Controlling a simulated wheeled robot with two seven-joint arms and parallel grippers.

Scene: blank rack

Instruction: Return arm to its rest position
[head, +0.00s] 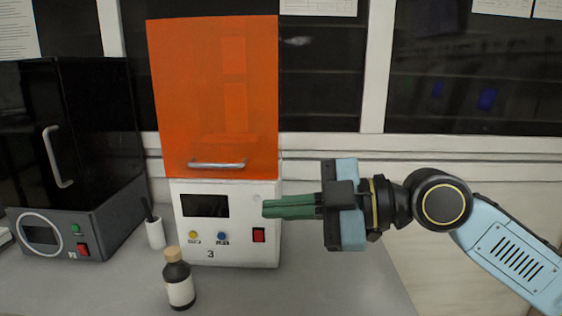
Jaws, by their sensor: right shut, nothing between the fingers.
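My right gripper (268,209) comes in from the right with my light blue arm behind it. Its green fingers are shut together with nothing between them. They point left, in front of the white control panel of the device marked 3 (212,254), near its red switch. I cannot tell whether they touch the panel. The orange cover (210,95) of this device stands upright above the panel, with a metal handle at its lower edge. My left gripper is not in view.
A brown bottle (178,280) with a white label stands on the grey bench (330,290) in front of the device. A small white holder (155,233) with a dark stick stands beside it. A black device (85,150) stands at the left. The bench below my gripper is clear.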

